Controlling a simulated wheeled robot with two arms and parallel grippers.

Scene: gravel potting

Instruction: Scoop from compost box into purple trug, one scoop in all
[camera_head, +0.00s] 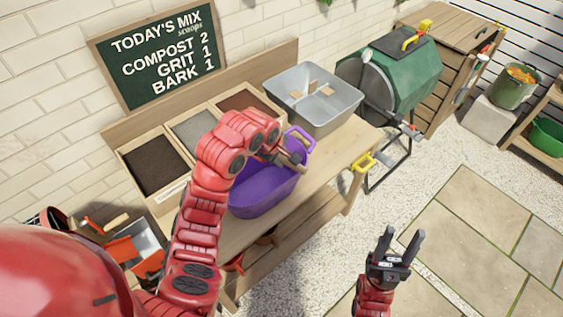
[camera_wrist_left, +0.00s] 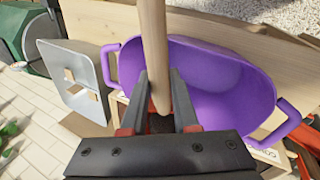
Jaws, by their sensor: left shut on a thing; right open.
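My left gripper (camera_head: 285,156) is shut on a wooden handle, above the far right part of the purple trug (camera_head: 258,202). In the left wrist view the handle (camera_wrist_left: 155,45) runs between the fingers (camera_wrist_left: 161,85); the scoop's head and any load cannot be made out. The trug (camera_wrist_left: 225,78) lies behind the handle there, and its visible inside is bare purple. The compost box (camera_head: 170,193), holding dark brown material, is at the left of the bench, left of the trug. My right gripper (camera_head: 401,240) is open and empty over the paving at lower right.
A grey grit box (camera_head: 191,128) and a reddish-brown bark box (camera_head: 243,99) adjoin the compost box. A metal basin (camera_head: 340,100) stands at the bench's back right, near a green drum (camera_head: 395,80). A yellow-handled tool (camera_head: 362,162) hangs at the bench's right end.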

